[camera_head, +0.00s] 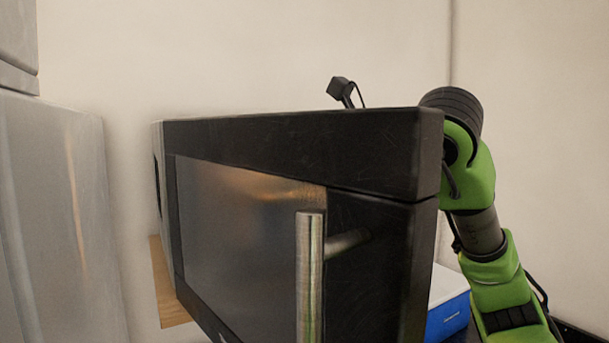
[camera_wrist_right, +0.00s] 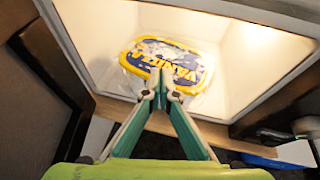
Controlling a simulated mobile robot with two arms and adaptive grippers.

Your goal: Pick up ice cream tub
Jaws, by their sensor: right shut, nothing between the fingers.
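The ice cream tub (camera_wrist_right: 168,62) lies inside a bright white compartment in the right wrist view. Its lid is blue with a yellow rim, pale patches and large lettering. My right gripper (camera_wrist_right: 161,86) is shut and empty; its fingertips point at the tub and overlap its near edge in the picture. I cannot tell whether they touch it. In the head view the tub and the right gripper are hidden behind the black oven-like appliance (camera_head: 380,150); only my green right arm shows. My left gripper is not in view.
The appliance has a dark glass front and a metal bar handle (camera_head: 309,280). The white compartment (camera_wrist_right: 95,45) has walls around the tub and a wooden edge in front. A blue and white box (camera_head: 447,317) sits low at the right. A grey metal cabinet (camera_head: 60,220) stands left.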

